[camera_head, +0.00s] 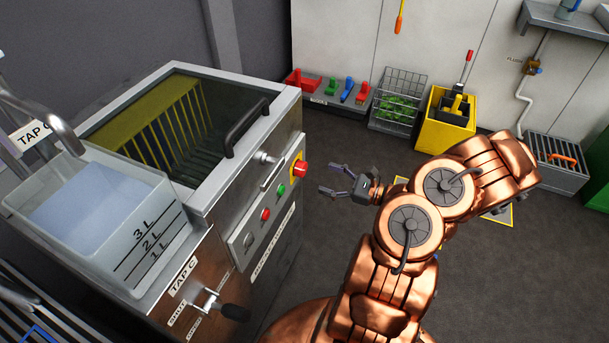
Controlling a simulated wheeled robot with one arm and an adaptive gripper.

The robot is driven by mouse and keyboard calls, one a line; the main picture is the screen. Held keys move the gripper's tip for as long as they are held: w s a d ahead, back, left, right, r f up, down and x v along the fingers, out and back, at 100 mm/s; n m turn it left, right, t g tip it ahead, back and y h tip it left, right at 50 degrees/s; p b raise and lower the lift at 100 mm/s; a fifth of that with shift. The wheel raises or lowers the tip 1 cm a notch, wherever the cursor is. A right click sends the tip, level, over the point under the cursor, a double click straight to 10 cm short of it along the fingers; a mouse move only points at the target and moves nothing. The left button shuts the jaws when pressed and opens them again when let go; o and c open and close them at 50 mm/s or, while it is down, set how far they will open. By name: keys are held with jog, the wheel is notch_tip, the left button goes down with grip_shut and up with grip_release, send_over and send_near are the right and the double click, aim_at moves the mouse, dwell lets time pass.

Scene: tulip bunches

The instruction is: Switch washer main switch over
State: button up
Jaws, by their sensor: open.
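The steel washer (285,116) stands at the left, its dark lid closed and a yellow rack visible through it. On its front panel are a red knob on a yellow base (299,170), a green button (281,189), a red button (265,214) and a small grey switch (249,240). I cannot tell from the labels which one is the main switch. My gripper (327,180) is open and empty. In the picture it is just right of the red knob, its fingers pointing left toward the panel, apart from it.
A clear water tank (150,225) stands at the washer's left; a black-handled tap lever (233,312) juts out below. Along the back wall are colored tools, a wire basket (399,95), a yellow bin (440,132) and a grey crate (556,180). Open dark floor lies between.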

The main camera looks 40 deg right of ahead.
aim_at(305, 171)
jog(key=shift+b+x, duration=0.4)
jog(key=shift+x, duration=3.45)
jog(key=c, duration=1.2)
